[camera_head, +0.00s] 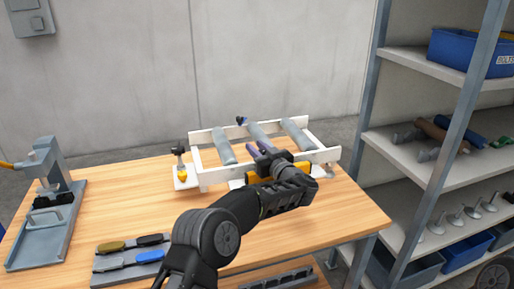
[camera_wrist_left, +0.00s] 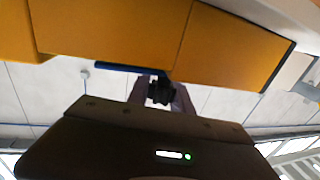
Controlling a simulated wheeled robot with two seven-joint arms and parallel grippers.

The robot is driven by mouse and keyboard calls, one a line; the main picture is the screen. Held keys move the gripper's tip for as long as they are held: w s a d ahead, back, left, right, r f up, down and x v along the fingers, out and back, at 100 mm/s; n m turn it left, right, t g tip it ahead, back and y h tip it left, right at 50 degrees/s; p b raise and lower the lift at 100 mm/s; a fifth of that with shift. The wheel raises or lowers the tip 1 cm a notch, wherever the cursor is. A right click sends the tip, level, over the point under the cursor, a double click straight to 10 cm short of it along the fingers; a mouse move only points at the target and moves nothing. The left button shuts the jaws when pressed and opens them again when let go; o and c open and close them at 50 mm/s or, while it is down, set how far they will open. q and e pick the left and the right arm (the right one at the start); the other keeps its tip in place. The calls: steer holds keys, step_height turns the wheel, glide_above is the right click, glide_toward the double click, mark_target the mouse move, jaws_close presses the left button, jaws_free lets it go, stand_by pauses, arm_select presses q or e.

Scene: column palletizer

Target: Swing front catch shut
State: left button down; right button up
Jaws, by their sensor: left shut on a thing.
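A white frame with grey rollers (camera_head: 225,153) stands on the wooden bench. My left gripper (camera_head: 265,158) is at its front rail, shut on the front catch, which the gripper and my arm mostly hide. A purple part shows at the gripper, but I cannot tell whether it is catch or finger. In the left wrist view, the gripper (camera_wrist_left: 160,95) closes around a dark knob (camera_wrist_left: 160,90) below a blue bar (camera_wrist_left: 118,67) and a large orange block (camera_wrist_left: 120,30). How far the catch is turned cannot be seen. My right gripper is not in view.
A dark catch with an orange tip (camera_head: 182,174) stands at the frame's left end, and a dark knob (camera_head: 241,120) at its back. A grey press (camera_head: 46,195) and a tool tray (camera_head: 130,268) occupy the bench's left. Shelving (camera_head: 440,165) stands close on the right.

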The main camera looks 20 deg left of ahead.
arm_select(q)
steer(key=c, duration=1.1)
jaws_free()
steer(key=shift+c, duration=0.2)
steer(key=shift+d, duration=0.1)
steer(key=b+v, duration=0.1)
steer(key=v, duration=0.5)
steer(key=shift+s+d+b, duration=0.25)
steer(key=shift+d+b, duration=0.05)
steer(key=shift+b, duration=0.1)
steer(key=shift+s+d, duration=0.25)
steer(key=shift+s, duration=0.15)
